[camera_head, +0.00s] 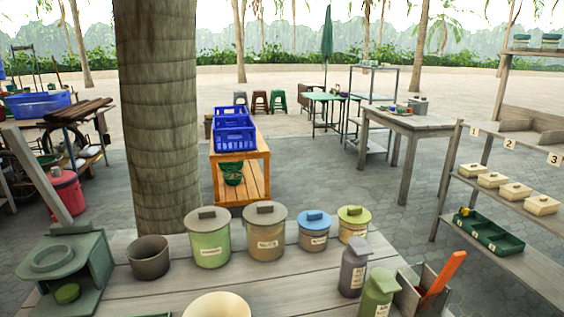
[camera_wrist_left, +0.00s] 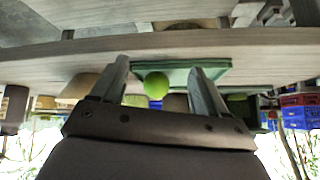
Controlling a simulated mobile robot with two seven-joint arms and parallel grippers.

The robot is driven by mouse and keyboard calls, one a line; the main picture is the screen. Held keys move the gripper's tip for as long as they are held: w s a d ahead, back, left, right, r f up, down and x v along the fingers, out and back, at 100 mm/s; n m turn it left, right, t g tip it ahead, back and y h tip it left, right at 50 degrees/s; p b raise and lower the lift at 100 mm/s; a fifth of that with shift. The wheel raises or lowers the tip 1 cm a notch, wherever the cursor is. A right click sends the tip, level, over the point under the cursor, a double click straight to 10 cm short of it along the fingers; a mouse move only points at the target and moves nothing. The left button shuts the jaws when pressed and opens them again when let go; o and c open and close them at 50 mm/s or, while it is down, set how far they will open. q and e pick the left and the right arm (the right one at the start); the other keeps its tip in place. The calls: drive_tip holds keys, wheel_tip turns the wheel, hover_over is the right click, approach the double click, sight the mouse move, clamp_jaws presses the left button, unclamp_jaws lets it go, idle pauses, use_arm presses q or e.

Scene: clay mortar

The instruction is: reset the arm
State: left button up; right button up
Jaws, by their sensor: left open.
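My left gripper (camera_wrist_left: 159,66) shows in the left wrist view with its two grey fingers spread apart. It is open, and I see nothing held in it. A round green thing like a lime (camera_wrist_left: 156,85) shows in the gap between the fingers, in front of a dark green tray (camera_wrist_left: 180,67). I cannot tell how far it is from the fingers. The left wrist view looks upside down. Neither gripper shows in the head view, and my right gripper is in no view.
The wooden table (camera_head: 275,287) carries a brown pot (camera_head: 149,258), several lidded canisters (camera_head: 264,236), a grey-purple bottle (camera_head: 354,268), a green bottle (camera_head: 377,294), a cream bowl (camera_head: 217,305) and a green stand (camera_head: 70,265). A palm trunk (camera_head: 160,110) rises behind. Shelves (camera_head: 505,225) stand at right.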

use_arm(q)
drive_tip(key=s+d+f+m+g+h, duration=0.1)
drive_tip(key=s+d+f+g, duration=0.15)
drive_tip(key=s, duration=0.45)
drive_tip(key=s+d+f+g, duration=0.1)
drive_tip(key=s+f+g, duration=0.15)
drive_tip(key=s, duration=0.35)
drive_tip(key=w+d+f+t+h+p, duration=0.2)
drive_tip(key=w+f+t+p, duration=0.2)
drive_tip(key=w+t+p, duration=0.1)
drive_tip(key=shift+w+d+f+m+t, duration=0.3)
drive_tip(key=shift+w+t, duration=0.45)
drive_tip(key=shift+t, duration=0.55)
drive_tip(key=shift+a, duration=0.1)
